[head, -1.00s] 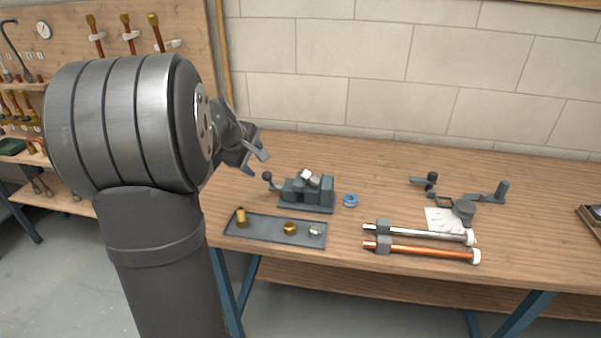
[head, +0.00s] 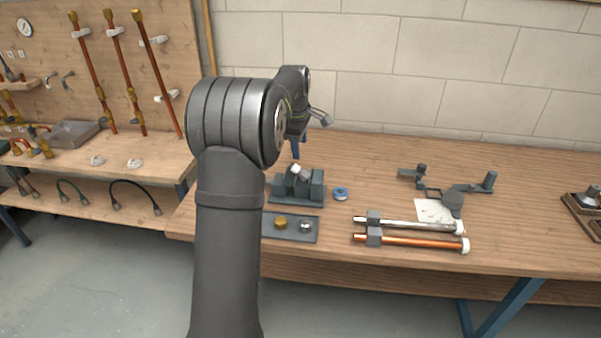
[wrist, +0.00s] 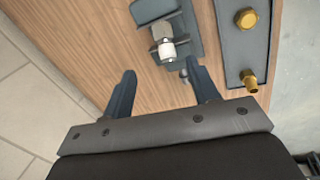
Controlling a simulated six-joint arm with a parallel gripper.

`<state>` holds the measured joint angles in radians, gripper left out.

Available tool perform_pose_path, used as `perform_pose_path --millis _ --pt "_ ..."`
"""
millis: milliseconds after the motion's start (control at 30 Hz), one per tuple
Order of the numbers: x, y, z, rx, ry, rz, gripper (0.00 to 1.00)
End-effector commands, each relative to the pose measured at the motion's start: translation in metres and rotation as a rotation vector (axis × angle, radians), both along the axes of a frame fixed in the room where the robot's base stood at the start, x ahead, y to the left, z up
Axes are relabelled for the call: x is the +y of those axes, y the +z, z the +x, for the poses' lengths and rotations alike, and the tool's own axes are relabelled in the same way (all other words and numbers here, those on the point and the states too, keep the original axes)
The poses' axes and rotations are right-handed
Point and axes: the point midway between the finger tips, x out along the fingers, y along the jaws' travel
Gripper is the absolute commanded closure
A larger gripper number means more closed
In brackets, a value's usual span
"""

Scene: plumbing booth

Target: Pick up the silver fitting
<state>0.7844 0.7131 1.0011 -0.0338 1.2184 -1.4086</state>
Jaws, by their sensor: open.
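The vise carries a silver and white piece (wrist: 164,42). The tray's left end is hidden behind my arm in the head view.
In the wrist view the tray holds a brass nut (wrist: 246,18) and a taller brass fitting (wrist: 249,79). A silver pipe (head: 410,224) and a copper pipe (head: 415,241) lie farther right.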

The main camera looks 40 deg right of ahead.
Motion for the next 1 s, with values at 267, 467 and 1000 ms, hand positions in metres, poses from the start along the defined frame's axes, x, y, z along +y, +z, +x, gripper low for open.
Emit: perform_pose_path --millis 267,467,1000 --pt "-0.008 -0.049 0.006 0.001 -0.001 0.000 0.45" --pt "-0.010 -0.059 0.006 0.001 -0.001 0.000 0.45" --pt "-0.016 -0.109 0.004 -0.001 -0.001 -0.002 0.45"
